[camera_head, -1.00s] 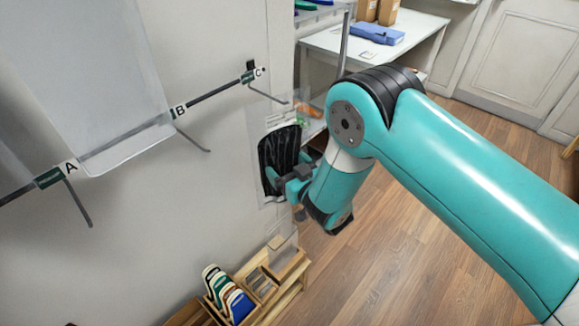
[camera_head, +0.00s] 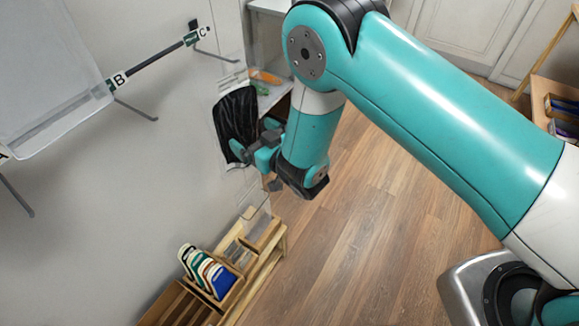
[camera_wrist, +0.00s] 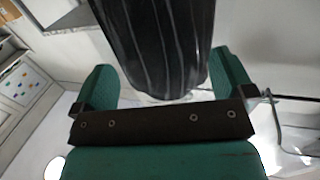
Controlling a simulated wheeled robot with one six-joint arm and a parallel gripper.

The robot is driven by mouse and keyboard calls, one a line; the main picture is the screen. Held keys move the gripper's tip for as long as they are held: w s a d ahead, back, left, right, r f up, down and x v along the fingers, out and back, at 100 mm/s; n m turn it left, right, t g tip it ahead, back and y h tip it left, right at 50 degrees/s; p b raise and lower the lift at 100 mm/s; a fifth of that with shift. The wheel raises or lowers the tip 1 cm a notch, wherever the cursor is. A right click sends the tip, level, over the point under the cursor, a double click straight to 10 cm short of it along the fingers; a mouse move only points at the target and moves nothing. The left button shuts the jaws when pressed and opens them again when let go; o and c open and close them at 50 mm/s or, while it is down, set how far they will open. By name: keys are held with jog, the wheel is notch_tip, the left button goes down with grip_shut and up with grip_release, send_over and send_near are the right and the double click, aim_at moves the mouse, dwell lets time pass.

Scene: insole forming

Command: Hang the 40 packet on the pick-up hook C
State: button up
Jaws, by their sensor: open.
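The packet (camera_head: 237,122), a clear bag with dark ribbed insoles, is upright just below the tip of pick-up hook C (camera_head: 216,56). Its clear top reaches up near the hook, but I cannot tell whether the hook passes through it. No size number is readable. My gripper (camera_head: 258,148) is open at the packet's lower right side. In the wrist view, the dark packet (camera_wrist: 160,40) stands between the two spread green fingers, with gaps at both sides. The bag's lower end is partly hidden behind the gripper.
The rail also carries hook B (camera_head: 135,108), with a large clear bag (camera_head: 45,75) hanging to its left. Below stands a wooden rack (camera_head: 262,262) with several coloured insoles (camera_head: 205,272). A shelf is behind the packet. Wood floor at the right is open.

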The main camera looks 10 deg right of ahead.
jog(key=f+b+v, duration=0.1)
jog(key=b+v, duration=0.3)
jog(key=v, duration=1.1)
notch_tip(320, 180, up, 9)
jog(key=w+d+m+g+h, duration=0.2)
jog(key=m+g+h, duration=0.1)
jog(key=g+h, duration=0.25)
jog(key=s+d+r+n+g, duration=0.1)
jog(key=s+d+r+g, duration=0.2)
jog(key=s, duration=0.6)
jog(key=s+d+r+n+g, duration=0.1)
jog(key=s+d+r+g, duration=0.2)
jog(key=s+r+g, duration=0.2)
jog(key=s+r+h, duration=0.1)
jog(key=s+r, duration=0.2)
jog(key=s, duration=0.1)
jog(key=shift+d+n, duration=0.3)
